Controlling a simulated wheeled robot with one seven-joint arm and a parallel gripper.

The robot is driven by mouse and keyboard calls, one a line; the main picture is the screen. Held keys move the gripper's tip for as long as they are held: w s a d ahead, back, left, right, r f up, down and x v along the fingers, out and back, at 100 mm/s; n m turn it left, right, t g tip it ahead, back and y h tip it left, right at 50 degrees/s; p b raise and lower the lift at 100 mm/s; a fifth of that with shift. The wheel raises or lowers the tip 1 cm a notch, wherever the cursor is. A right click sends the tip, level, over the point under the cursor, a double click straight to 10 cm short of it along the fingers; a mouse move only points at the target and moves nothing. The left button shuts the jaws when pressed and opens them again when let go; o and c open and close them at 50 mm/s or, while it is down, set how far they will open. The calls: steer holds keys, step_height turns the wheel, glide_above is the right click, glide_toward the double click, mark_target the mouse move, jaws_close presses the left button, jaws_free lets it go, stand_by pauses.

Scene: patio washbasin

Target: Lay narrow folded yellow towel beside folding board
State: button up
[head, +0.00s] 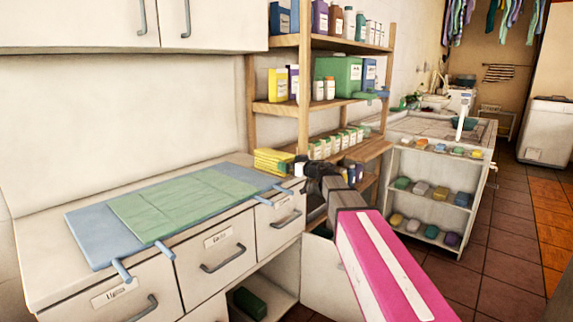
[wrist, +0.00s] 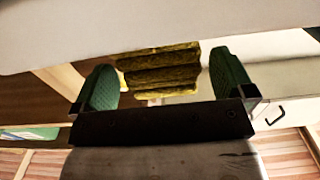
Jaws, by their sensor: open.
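The yellow folded towel (head: 270,160) lies as a thick layered stack on the far right end of the counter. The folding board (head: 95,236) lies flat on the counter to its left, blue with a green middle panel (head: 170,204) and blue handles. My gripper (head: 302,167) is at the right side of the towel, near the counter's end. In the wrist view my gripper (wrist: 163,72) is open, its two green fingers wide apart. The yellow towel (wrist: 160,58) shows between and beyond them; I cannot tell whether they touch it.
A wooden shelf rack (head: 304,85) with bottles and boxes stands close behind my gripper. Labelled drawers (head: 215,252) are below the counter, and a wall cupboard (head: 130,22) hangs above. A white shelf unit (head: 432,185) with coloured items stands to the right. A narrow counter strip runs before the board.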

steer(key=v, duration=1)
steer(key=w+d+f+m+t+h, duration=0.2)
steer(key=d+f+m+t+h, duration=0.1)
steer(key=d+m+t+h, duration=0.25)
steer(key=s+d+f+m+g+h, duration=0.2)
steer(key=s+d+f+m+h, duration=0.1)
steer(key=d+f+h, duration=0.4)
steer(key=s+d+f+m+g+h, duration=0.25)
steer(key=d+f+m+h, duration=0.2)
steer(key=f, duration=0.45)
steer(key=s+a+f+n+g+y, duration=0.1)
steer(key=s+f+g, duration=0.5)
steer(key=s, duration=0.5)
steer(key=s+a+f+n+g+y, duration=0.1)
steer(key=s+f+g, duration=0.5)
steer(key=s+f, duration=0.3)
steer(key=shift+s+a+n+y, duration=0.3)
steer(key=shift+s+y, duration=0.1)
steer(key=shift+s, duration=0.55)
steer(key=shift+f, duration=0.1)
